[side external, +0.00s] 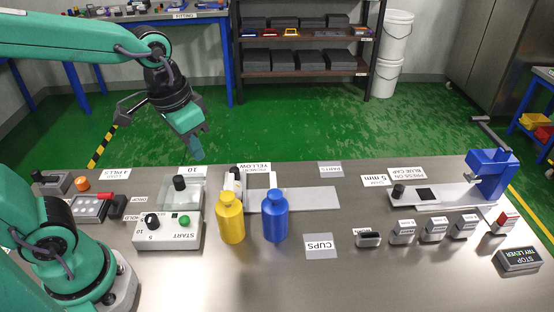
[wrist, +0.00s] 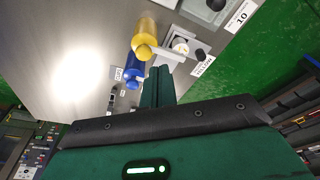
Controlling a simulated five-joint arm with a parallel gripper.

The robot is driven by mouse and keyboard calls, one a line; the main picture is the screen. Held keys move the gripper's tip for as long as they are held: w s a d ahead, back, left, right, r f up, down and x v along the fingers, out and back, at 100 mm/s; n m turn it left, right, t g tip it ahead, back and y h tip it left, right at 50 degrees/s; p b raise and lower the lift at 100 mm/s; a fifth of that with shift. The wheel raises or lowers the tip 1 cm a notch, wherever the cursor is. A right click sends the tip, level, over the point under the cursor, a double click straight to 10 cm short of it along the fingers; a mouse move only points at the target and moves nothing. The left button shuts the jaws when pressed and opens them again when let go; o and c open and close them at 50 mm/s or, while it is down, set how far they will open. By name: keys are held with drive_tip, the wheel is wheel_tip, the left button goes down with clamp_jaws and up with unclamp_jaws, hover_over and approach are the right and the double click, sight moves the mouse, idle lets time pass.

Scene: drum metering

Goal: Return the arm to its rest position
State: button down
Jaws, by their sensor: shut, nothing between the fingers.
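My gripper (side external: 197,150) is raised over the back edge of the steel bench, in the left half of the side external view. It points down and its fingers are together with nothing between them. In the wrist view the shut fingers (wrist: 157,87) show as a green block. The arm reaches in from the left, and my base stands at the bench's front left. A yellow bottle (side external: 230,220) and a blue bottle (side external: 275,218) stand upright side by side on the bench, apart from my gripper. Both also show in the wrist view, yellow (wrist: 145,35) and blue (wrist: 133,75).
A START box (side external: 168,235) with a green button and black knob stands left of the bottles. A blue press (side external: 490,175) stands at the right, with several small labelled blocks in front of it. The space around my gripper is clear.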

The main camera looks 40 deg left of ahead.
drive_tip(key=s+a+r+n+t, duration=0.1)
drive_tip(key=s+a+r+t, duration=0.1)
drive_tip(key=s+a, duration=0.3)
drive_tip(key=shift+s+n+t, duration=0.15)
drive_tip(key=shift+n+t, duration=0.25)
drive_tip(key=shift+t, duration=0.3)
